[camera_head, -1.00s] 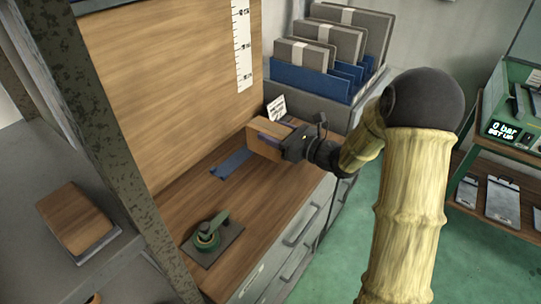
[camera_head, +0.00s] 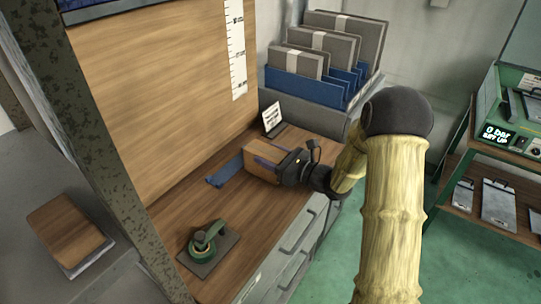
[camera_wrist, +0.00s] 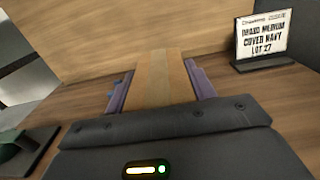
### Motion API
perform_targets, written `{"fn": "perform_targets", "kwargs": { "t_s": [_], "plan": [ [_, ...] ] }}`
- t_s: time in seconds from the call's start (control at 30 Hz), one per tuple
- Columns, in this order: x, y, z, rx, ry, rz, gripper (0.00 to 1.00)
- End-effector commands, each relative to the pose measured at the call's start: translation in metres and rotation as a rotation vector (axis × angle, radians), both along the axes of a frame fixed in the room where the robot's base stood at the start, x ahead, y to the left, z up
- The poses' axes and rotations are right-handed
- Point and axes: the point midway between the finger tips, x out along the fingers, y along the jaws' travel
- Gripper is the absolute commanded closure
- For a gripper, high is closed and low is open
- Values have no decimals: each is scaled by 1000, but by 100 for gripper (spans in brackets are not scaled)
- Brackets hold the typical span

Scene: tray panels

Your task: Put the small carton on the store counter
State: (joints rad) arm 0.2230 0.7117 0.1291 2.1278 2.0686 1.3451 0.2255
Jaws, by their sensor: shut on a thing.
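The small brown carton (camera_head: 257,170) is at the middle of the wooden store counter (camera_head: 262,212), just right of a blue strip (camera_head: 226,173). My gripper (camera_head: 270,161) reaches in from the right and is shut on the carton. In the wrist view the carton (camera_wrist: 158,78) lies between the purple fingers of my gripper (camera_wrist: 159,88), with a paper-brown tape band along its top. The carton is low over the counter or on it; I cannot tell whether it touches. My wrist hides its near end.
A small label card (camera_head: 272,117) stands behind the carton. A green tape-dispenser-like tool (camera_head: 207,240) sits on a dark plate at the front left. A rack of grey folders (camera_head: 325,50) is behind. A wooden back panel and ruler (camera_head: 237,45) rise behind the counter.

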Motion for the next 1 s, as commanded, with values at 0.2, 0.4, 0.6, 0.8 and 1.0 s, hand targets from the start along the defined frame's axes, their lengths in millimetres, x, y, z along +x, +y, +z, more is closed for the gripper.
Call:
{"fn": "perform_targets", "kwargs": {
  "t_s": [0.2,0.4,0.6,0.8,1.0],
  "plan": [
    [0,-2,-1,0,0,-3,24],
    [1,-4,0,0,0,-6,24],
    [-2,-6,0,0,0,-5,24],
    [-19,-27,-1,1,1,-5,24],
    [-43,-59,-1,0,0,-6,24]
  ]
}}
